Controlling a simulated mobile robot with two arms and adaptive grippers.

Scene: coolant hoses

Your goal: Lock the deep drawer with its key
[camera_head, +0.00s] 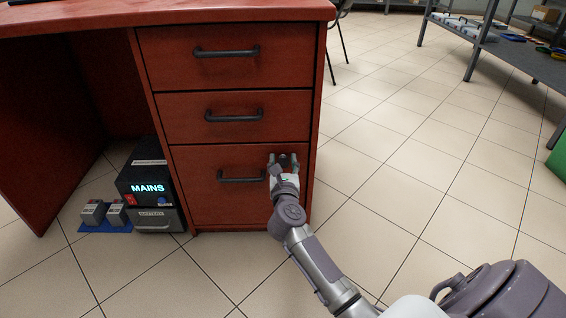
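The deep drawer (220,205) is the bottom one of three in a red-brown desk. It looks closed, its front flush with the drawers above. Its dark bar handle (240,178) runs across the upper part. My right gripper (284,160) is at the upper right of the deep drawer's front, just right of the handle. Its two fingers point at the drawer front, with a small dark spot between them. The gripper hides the lock area, and I cannot make out a key or whether the fingers hold one. My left gripper is out of view.
Two closed drawers (226,117) are above. A black box marked MAINS (147,187) stands on a battery unit (160,219) left of the drawers. Two small grey blocks (93,213) sit on a blue mat (105,228). The tiled floor to the right is clear up to a shelf (520,58).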

